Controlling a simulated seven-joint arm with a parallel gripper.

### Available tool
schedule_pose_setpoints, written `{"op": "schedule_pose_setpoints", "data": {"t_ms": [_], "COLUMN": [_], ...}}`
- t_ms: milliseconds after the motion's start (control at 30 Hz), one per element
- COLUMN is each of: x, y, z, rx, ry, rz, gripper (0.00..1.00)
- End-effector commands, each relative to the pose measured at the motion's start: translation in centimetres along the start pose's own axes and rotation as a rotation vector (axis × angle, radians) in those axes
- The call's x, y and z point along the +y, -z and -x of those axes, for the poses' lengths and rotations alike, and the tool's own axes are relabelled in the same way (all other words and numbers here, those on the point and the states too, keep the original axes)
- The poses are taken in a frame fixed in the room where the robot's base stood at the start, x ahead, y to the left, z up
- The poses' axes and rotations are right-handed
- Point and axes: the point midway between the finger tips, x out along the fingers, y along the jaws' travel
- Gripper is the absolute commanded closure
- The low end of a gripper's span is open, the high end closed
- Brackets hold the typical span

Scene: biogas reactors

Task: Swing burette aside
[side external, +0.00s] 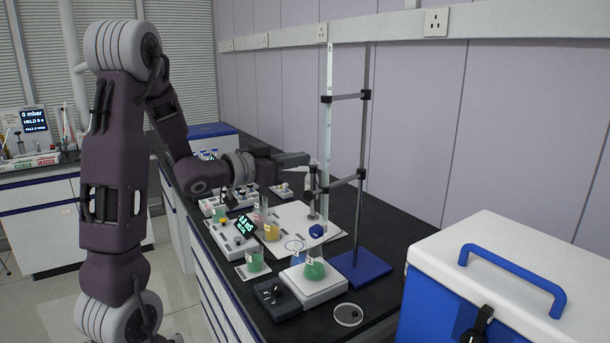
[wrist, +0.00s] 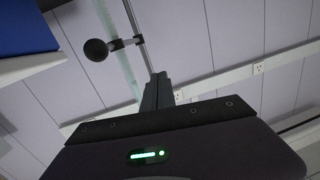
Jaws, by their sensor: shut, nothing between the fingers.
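The burette (side external: 328,125) is a tall clear upright tube, held by two dark clamps (side external: 347,97) to a grey rod (side external: 363,130) on a blue stand base (side external: 360,268). Its blue stopcock (side external: 316,231) sits above a flask of green liquid (side external: 315,269) on a white-topped device. My gripper (side external: 308,160) is shut and empty, just left of the burette near the lower clamp; I cannot tell whether it touches. In the wrist view the shut fingers (wrist: 158,78) point toward the tube (wrist: 124,62) and rod (wrist: 141,38), with a clamp and black ball knob (wrist: 96,49) beyond.
A blue and white cooler box (side external: 490,270) stands at the front right. The wall is behind the stand.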

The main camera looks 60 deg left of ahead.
Motion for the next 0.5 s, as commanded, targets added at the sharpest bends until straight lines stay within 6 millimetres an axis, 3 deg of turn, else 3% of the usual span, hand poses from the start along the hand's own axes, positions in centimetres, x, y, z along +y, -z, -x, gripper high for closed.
{"op": "schedule_pose_setpoints", "data": {"t_ms": [100, 233, 400, 500], "x": [-6.5, -14.2, -23.1, -25.3], "y": [-1.8, -3.9, -7.2, -9.4], "z": [-1.3, -1.1, 2.1, 4.9], "rx": [-0.110, -0.235, -0.404, -0.518], "ry": [0.199, 0.459, 0.852, 1.081], "rz": [0.045, 0.160, 0.473, 0.798], "gripper": [1.00, 1.00, 1.00, 1.00]}}
